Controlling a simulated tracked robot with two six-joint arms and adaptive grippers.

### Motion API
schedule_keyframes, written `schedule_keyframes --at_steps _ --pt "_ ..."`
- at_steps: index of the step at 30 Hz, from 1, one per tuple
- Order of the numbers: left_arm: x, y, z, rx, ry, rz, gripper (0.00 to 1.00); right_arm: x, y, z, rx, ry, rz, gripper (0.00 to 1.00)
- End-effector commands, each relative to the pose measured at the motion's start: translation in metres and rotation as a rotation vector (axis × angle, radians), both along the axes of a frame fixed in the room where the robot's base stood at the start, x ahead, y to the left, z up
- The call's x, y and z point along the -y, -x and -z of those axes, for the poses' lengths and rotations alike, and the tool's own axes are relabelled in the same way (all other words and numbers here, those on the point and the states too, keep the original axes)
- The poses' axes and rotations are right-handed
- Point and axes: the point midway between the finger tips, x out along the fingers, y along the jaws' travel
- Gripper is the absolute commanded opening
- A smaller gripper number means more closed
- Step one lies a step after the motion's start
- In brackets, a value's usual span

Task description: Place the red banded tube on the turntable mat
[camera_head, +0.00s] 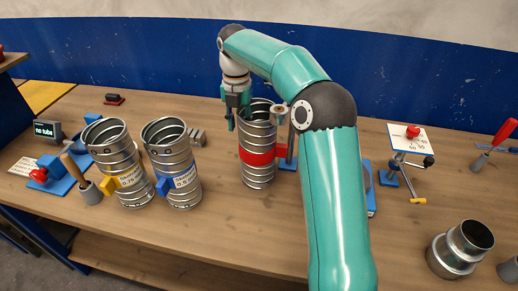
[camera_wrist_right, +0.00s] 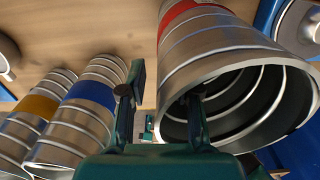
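The red banded tube (camera_head: 257,178) is a ribbed metal tube standing upright on the bench, with a red band and red tab. My right gripper (camera_head: 237,110) points down at its left rim. In the right wrist view the red banded tube (camera_wrist_right: 205,45) has its mouth open toward the camera. My right gripper (camera_wrist_right: 162,110) is open there, with one finger outside the wall and the other in the mouth. A gap shows between fingers and wall. A round disc on a blue base (camera_head: 369,182), possibly the turntable, is mostly hidden behind my right arm. My left gripper is out of view.
A yellow-banded tube (camera_head: 122,172) and a blue-banded tube (camera_head: 178,172) stand left of the red one. A bare metal fitting (camera_head: 461,249) is at right. A blue-based stand with a card (camera_head: 409,140) is behind it. The front middle bench is clear.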

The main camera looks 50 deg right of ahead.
Motion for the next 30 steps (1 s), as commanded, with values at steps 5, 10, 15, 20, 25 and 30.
schedule_keyframes --at_steps 5,10,15,20,25,30 --pt "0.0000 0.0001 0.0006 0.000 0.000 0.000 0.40 -0.0001 0.0003 0.0076 0.001 0.000 0.000 0.32" --pt "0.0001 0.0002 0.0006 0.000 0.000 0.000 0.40 -0.0001 0.0004 0.0073 0.001 0.000 0.000 0.27" --pt "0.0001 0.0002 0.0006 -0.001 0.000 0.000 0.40 0.0001 0.0004 0.0072 0.001 0.000 0.000 0.00" --pt "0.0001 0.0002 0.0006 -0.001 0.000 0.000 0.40 0.0002 0.0006 0.0072 0.000 0.000 0.000 0.00" --pt "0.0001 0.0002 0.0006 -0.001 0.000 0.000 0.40 0.0002 0.0007 0.0072 0.000 0.000 0.000 0.00" --pt "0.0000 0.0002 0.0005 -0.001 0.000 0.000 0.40 0.0005 0.0008 0.0064 0.001 0.000 0.001 0.00"
